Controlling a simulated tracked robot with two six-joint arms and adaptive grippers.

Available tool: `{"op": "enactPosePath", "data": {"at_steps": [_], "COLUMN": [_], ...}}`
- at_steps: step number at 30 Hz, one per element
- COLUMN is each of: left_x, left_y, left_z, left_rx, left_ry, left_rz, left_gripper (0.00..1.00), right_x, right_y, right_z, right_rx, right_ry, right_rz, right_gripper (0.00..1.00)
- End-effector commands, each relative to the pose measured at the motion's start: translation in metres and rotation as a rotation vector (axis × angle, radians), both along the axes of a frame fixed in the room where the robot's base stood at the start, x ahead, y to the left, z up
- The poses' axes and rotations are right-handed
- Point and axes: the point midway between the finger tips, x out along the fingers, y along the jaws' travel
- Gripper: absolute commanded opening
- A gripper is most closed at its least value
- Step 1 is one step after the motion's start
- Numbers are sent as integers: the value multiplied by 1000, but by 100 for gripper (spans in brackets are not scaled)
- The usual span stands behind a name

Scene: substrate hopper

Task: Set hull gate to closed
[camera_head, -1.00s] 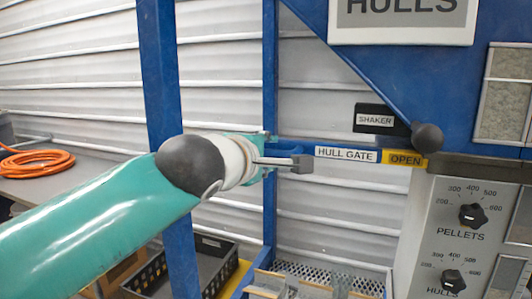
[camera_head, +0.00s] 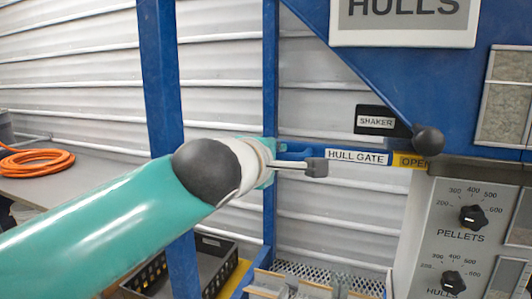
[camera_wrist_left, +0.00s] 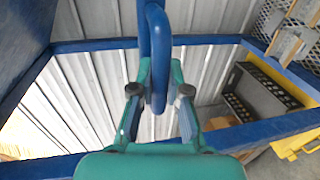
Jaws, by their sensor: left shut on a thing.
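The hull gate is a slide with a white HULL GATE label (camera_head: 357,157) and a yellow OPEN label (camera_head: 411,161) whose right end is partly hidden at the hopper. Its blue handle (camera_head: 292,155) is at the slide's left end. In the left wrist view the handle is a blue loop (camera_wrist_left: 156,55) between the two fingers. My left gripper (camera_head: 314,167) is shut on this handle, and it also shows in the left wrist view (camera_wrist_left: 159,98). My right gripper is not in view.
A black SHAKER box (camera_head: 378,121) and a dark round knob (camera_head: 428,140) are just above the slide. A blue post (camera_head: 270,100) stands behind my gripper. The PELLETS dial (camera_head: 473,217) is on a panel at lower right. A black crate (camera_head: 215,262) is below.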

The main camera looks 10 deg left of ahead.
Motion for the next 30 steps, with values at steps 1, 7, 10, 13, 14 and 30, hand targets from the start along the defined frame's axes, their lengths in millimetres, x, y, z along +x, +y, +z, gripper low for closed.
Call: {"op": "enactPosePath", "data": {"at_steps": [1,7,10,13,14,30], "left_x": [-4,-13,-15,-15,-15,-15], "left_y": [-17,-51,-55,-55,-56,-54], "left_z": [-2,-4,-5,-6,-6,-3], "left_rx": [7,5,3,3,3,1], "left_ry": [11,12,11,12,12,6], "left_rz": [-10,-6,-5,-5,-6,-4], "left_gripper": [0,0,0,0,0,41], "right_x": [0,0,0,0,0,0], "right_y": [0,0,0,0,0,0], "right_z": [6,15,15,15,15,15], "right_rx": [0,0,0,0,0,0], "right_ry": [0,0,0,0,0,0], "right_rz": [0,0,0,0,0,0], "right_gripper": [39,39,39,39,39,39]}}
